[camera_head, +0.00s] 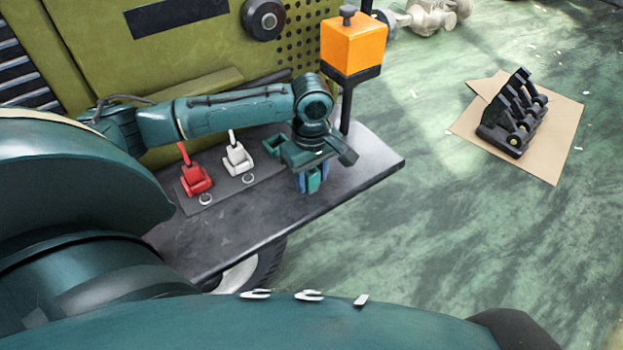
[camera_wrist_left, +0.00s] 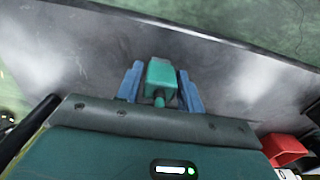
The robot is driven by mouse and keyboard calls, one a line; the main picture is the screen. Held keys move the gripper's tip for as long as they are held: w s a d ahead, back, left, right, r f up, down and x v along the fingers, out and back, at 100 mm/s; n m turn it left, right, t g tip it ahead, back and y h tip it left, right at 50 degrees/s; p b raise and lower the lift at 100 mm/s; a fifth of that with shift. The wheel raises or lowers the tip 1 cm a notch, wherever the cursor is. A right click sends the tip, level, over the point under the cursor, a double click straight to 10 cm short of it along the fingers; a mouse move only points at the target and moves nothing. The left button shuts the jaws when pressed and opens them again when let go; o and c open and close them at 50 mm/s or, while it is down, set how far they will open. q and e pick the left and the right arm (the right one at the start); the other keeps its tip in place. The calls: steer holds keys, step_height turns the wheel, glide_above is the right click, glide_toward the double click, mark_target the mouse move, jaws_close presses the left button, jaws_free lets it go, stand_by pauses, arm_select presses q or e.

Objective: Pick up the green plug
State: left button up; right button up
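The green plug (camera_head: 313,180) is between the blue fingers of my left gripper (camera_head: 312,182), at the right part of the dark shelf. The left wrist view shows the plug's block-shaped green body (camera_wrist_left: 161,77) with its narrow neck toward the gripper. A blue finger (camera_wrist_left: 131,82) lies close along one side and the other finger (camera_wrist_left: 190,91) along the other. The gripper looks shut on it. The plug appears above the shelf top, though the gap is hard to judge. My right gripper is not in view.
A red plug (camera_head: 195,179) and a white plug (camera_head: 238,157) stand on a dark mat on the shelf (camera_head: 240,225). A green piece (camera_head: 272,146) lies behind. An orange box (camera_head: 352,45) on a post stands near. A black rack (camera_head: 512,122) sits on cardboard on the floor.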

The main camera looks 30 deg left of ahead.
arm_select(q)
steer(key=c, duration=0.7)
steer(key=shift+o, duration=0.2)
